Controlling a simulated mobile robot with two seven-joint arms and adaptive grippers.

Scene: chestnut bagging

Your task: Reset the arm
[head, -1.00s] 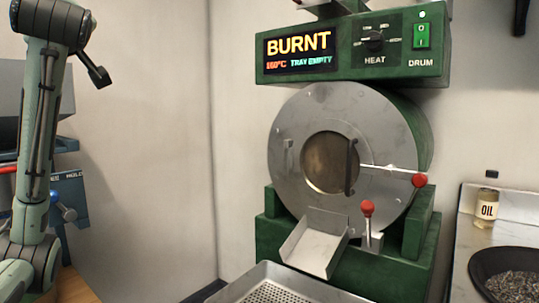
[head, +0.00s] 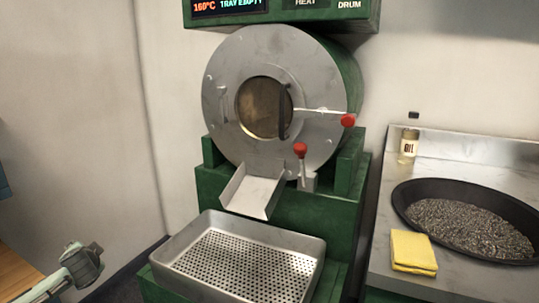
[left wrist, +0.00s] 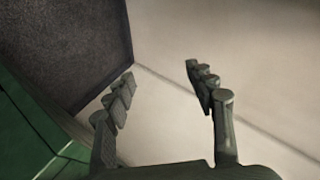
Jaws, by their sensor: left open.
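My left gripper (left wrist: 160,74) is open in the left wrist view, with nothing between its fingers. A green surface shows left of it, and a dark panel and pale surface lie beyond the fingers. In the head view, part of my left arm shows at the bottom left, left of the perforated metal tray (head: 248,262); no left fingers can be made out there. The green roaster (head: 335,200) stands behind the tray, with a round steel drum front (head: 225,130), a glass window and red-knobbed levers. My right gripper is not in view.
The roaster's display (head: 228,7), partly cut off, reads 160°C, TRAY EMPTY. A chute (head: 252,190) slopes above the tray. The right counter (head: 385,262) holds a dark pan (head: 398,195) of dark gravel-like bits, a yellow cloth (head: 412,251) and an oil bottle (head: 408,148).

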